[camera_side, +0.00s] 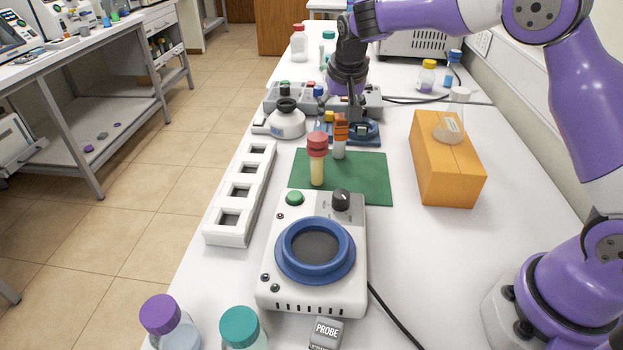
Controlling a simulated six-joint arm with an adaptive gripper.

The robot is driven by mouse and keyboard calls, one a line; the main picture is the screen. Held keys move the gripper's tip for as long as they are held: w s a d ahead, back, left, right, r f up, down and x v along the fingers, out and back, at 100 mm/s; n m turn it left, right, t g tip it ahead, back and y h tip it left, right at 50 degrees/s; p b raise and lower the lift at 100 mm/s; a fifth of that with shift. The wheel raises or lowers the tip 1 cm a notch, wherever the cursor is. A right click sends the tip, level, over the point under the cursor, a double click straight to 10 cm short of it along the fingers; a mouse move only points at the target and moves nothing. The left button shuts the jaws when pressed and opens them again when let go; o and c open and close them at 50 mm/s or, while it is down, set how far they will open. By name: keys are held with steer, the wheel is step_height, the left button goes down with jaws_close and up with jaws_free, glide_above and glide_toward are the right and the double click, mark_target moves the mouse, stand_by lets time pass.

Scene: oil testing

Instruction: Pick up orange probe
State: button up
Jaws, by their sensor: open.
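The orange probe (340,130) stands upright at the back edge of the green mat (370,180), with an orange top and a grey lower part. My gripper (352,112) points down just behind and above the probe's top, at its upper right in the picture. The fingers are open and partly hidden, and nothing shows between them. From this angle I cannot tell how far the fingertips are from the probe.
A red-capped tube (317,160) stands close to the probe's left. A white device with a blue ring (315,250) is in front. A white rack (240,195) stands left, an orange block (445,165) with a flask (450,122) right. Bottles stand behind.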

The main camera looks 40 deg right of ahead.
mark_target(340, 129)
steer(key=x, duration=0.5)
steer(key=shift+s+d+f, duration=0.2)
steer(key=shift+d+f, duration=0.1)
steer(key=shift+f, duration=0.15)
jaws_close()
